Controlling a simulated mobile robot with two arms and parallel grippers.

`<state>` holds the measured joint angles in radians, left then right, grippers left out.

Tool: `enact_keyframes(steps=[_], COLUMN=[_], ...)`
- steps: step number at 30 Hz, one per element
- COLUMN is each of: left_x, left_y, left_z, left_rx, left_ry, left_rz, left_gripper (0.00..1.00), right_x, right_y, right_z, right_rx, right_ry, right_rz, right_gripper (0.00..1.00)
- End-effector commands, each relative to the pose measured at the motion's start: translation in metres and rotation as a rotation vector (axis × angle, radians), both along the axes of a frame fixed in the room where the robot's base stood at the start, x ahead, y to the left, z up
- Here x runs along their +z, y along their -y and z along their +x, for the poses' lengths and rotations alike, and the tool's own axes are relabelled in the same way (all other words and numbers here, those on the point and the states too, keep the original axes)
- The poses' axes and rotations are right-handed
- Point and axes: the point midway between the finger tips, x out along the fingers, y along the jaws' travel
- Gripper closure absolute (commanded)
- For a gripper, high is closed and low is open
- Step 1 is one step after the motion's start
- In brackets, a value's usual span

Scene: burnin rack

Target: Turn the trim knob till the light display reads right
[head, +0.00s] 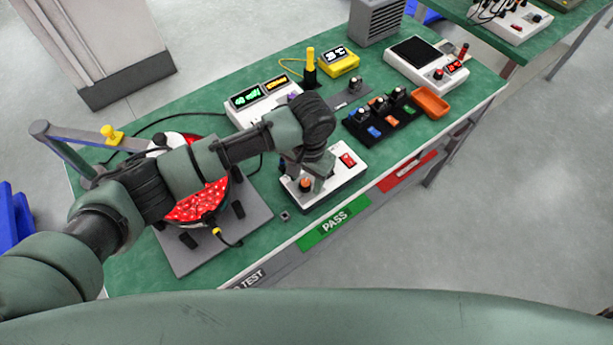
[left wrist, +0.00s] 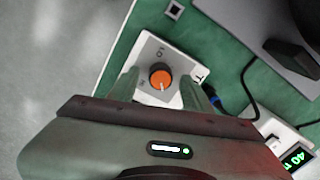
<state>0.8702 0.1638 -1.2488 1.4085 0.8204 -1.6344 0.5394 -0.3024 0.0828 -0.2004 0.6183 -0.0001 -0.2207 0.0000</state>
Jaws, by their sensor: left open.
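The orange trim knob (head: 305,184) sits on the left end of a white box (head: 325,189). In the left wrist view the knob (left wrist: 160,79) has a pale pointer line and printed marks around it. My left gripper (head: 317,172) is over the box, pointing down. Its fingers (left wrist: 158,88) are open, one on either side of the knob; I cannot tell whether they touch it. A white display unit (head: 262,103) behind has a green readout and an amber one. The green readout (left wrist: 296,157) starts with "40"; the rest is unclear. My right gripper is not in view.
A red round lamp board (head: 200,200) stands on a grey plate (head: 185,258) left of the box. A red switch (head: 347,159) is on the box's right end. A black tray (head: 380,125) and an orange bin (head: 431,101) are to the right. Cables cross the bench.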

Motion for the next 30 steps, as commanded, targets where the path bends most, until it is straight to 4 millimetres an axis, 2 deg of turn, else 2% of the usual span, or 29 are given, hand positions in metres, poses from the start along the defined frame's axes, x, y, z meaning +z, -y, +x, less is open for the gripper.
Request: enact_keyframes(steps=[7, 8, 12, 13, 23, 30], left_x=[-0.001, -0.001, -0.001, -0.001, 0.000, 0.002], left_y=[0.000, 0.000, 0.000, 0.000, 0.000, 0.000], left_z=[0.000, 0.000, 0.000, 0.000, 0.000, 0.000], left_rx=[-0.001, -0.001, -0.001, -0.001, -0.032, -0.160], left_ry=[0.000, 0.000, 0.000, 0.000, 0.001, -0.001], left_rz=[-0.001, -0.001, -0.001, -0.001, -0.002, 0.000], left_gripper=[0.50, 0.56, 0.95, 1.00, 1.00, 1.00], right_x=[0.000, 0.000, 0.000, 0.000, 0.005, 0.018], right_y=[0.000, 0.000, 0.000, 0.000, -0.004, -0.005], right_z=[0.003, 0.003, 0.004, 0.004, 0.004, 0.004], right_rx=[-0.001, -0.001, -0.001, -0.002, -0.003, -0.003], right_ry=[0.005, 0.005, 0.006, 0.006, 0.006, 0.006], right_rz=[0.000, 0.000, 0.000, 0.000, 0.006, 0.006], right_gripper=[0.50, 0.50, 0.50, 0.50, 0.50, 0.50])
